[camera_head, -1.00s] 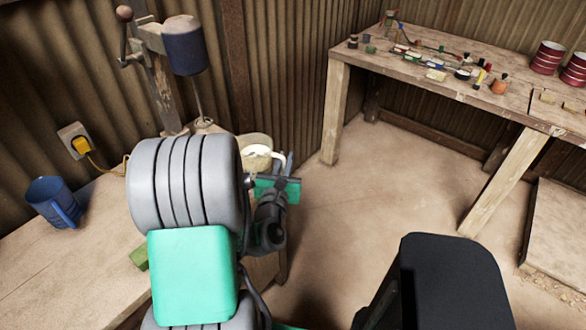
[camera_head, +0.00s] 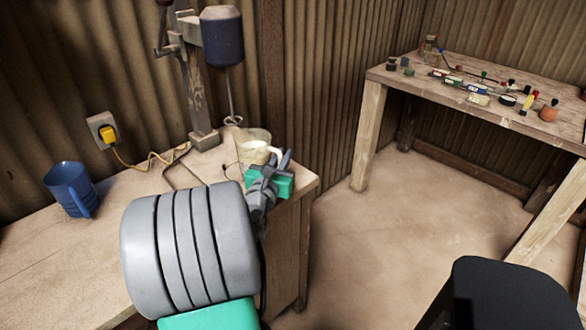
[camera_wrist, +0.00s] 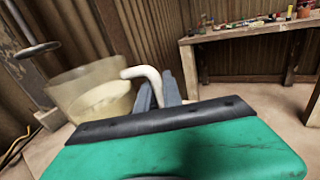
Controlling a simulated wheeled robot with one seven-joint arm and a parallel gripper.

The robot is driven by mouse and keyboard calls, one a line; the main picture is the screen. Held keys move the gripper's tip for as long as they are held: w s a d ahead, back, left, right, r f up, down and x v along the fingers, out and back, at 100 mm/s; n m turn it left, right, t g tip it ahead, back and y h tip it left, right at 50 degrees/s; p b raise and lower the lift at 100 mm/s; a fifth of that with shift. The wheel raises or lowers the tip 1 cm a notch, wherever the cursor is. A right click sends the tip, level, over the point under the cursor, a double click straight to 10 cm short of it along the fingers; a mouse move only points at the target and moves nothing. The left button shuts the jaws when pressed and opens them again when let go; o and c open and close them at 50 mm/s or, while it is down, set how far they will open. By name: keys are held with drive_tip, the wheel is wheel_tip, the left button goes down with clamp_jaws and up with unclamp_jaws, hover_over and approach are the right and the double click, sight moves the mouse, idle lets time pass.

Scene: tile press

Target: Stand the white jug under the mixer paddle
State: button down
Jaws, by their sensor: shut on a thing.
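The white jug (camera_head: 254,145) is see-through and cream, with pale contents and a white handle. My gripper (camera_head: 284,160) is shut on the handle, right of the jug body. In the wrist view the jug (camera_wrist: 75,92) looks roughly upright, with the dark fingers (camera_wrist: 159,95) at its handle. The mixer paddle (camera_head: 232,119) hangs on a thin shaft below the dark blue motor (camera_head: 222,38). In the head view it is just left of the jug. The paddle disc (camera_wrist: 38,50) shows left of and above the jug in the wrist view. I cannot tell whether the jug's base touches the bench.
The mixer stand (camera_head: 203,135) rises from the wooden bench (camera_head: 50,260). A blue mug (camera_head: 70,188) stands at the left. A yellow plug (camera_head: 107,133) trails a cord over the bench. A second table (camera_head: 400,75) with small items is at right, beyond open floor.

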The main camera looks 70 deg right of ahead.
drive_tip(key=w+b, duration=0.1)
drive_tip(key=w, duration=0.1)
drive_tip(key=w+d+b, duration=0.1)
drive_tip(key=w+b, duration=0.1)
drive_tip(key=w, duration=0.1)
drive_tip(key=shift+w+d, duration=0.2)
drive_tip(key=shift+w, duration=0.05)
drive_tip(key=shift+f, duration=0.3)
drive_tip(key=shift+s+a+f, duration=0.1)
drive_tip(key=shift+f, duration=0.15)
drive_tip(key=c, duration=1.4)
unclamp_jaws()
drive_tip(key=shift+a+f, duration=0.1)
drive_tip(key=shift+f, duration=0.1)
drive_tip(key=a, duration=0.7)
drive_tip(key=shift+s+a+r, duration=0.1)
drive_tip(key=shift+a+r, duration=0.05)
drive_tip(key=shift+a, duration=0.25)
drive_tip(key=shift+s, duration=0.1)
